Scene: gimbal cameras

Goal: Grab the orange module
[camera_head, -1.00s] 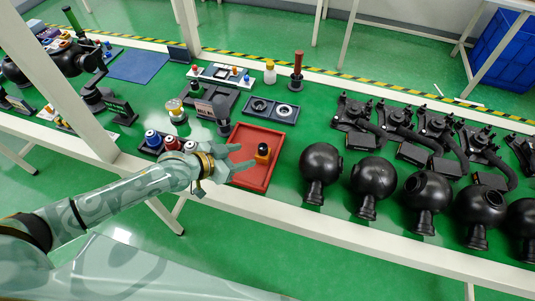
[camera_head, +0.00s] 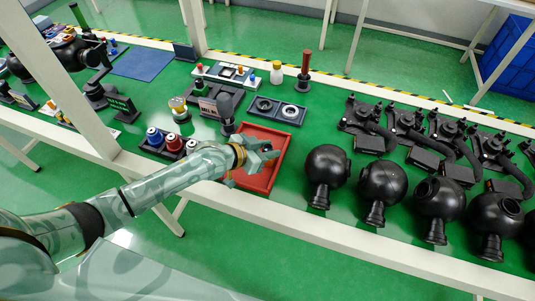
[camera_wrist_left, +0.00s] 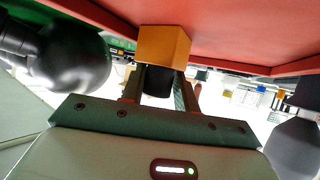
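The orange module (camera_wrist_left: 164,44) has an orange block and a black part. In the left wrist view it is at the top centre, in front of my left gripper (camera_wrist_left: 160,84), whose two fingers stand close on either side of the black part. I cannot tell whether they press on it. In the head view my left gripper (camera_head: 267,150) is over the red tray (camera_head: 252,181) and mostly hides the module. The module appears at the tray's surface; any gap beneath it cannot be made out. My right gripper is not in view.
Several black spheres on necks (camera_head: 326,170) stand right of the tray. A black holder with coloured caps (camera_head: 172,143) is to its left. A dark plate with two rings (camera_head: 277,110) lies behind it. The white table edge (camera_head: 340,226) runs along the front.

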